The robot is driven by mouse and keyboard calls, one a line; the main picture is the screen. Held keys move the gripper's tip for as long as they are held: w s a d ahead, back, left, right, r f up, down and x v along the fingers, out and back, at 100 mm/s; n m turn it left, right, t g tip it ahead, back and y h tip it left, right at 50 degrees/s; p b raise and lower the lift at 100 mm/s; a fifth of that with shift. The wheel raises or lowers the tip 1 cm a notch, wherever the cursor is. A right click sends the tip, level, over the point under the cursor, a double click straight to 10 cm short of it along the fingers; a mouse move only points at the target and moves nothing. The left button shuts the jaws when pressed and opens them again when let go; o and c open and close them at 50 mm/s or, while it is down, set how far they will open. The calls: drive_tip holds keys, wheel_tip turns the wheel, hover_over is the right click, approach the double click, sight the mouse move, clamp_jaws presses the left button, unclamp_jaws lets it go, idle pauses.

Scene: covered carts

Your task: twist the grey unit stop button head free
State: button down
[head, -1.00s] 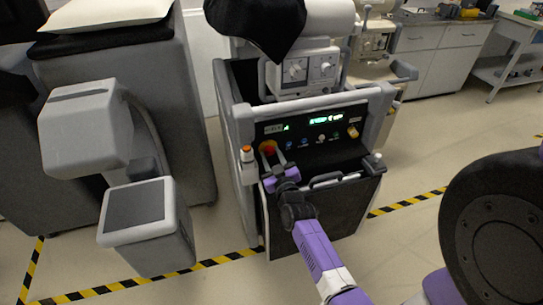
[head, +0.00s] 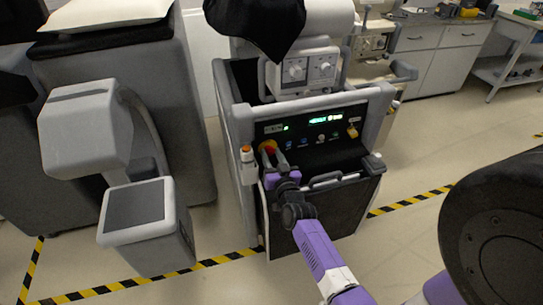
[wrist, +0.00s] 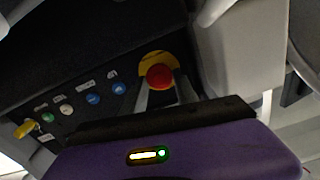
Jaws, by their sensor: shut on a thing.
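The stop button's red head (wrist: 160,76) sits on a yellow collar (wrist: 157,59) at the left end of the grey unit's black control panel (head: 325,150). In the head view the red head (head: 269,148) shows just beyond my fingertips, partly covered by them. My gripper (head: 273,157) reaches it from the front. In the wrist view my gripper's fingers (wrist: 165,92) stand on both sides of the red head and are shut on it. The fingertips' exact contact is small and dark in the picture.
Blue, white and green buttons and a yellow key-like knob (head: 352,132) line the panel to the right. A handle bar (head: 325,180) lies below. A grey machine with a screen (head: 136,207) stands at the left.

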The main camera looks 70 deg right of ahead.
drive_tip(key=shift+m, duration=0.8)
drive_tip(key=c, duration=0.9)
unclamp_jaws()
drive_tip(key=shift+v, duration=3.9)
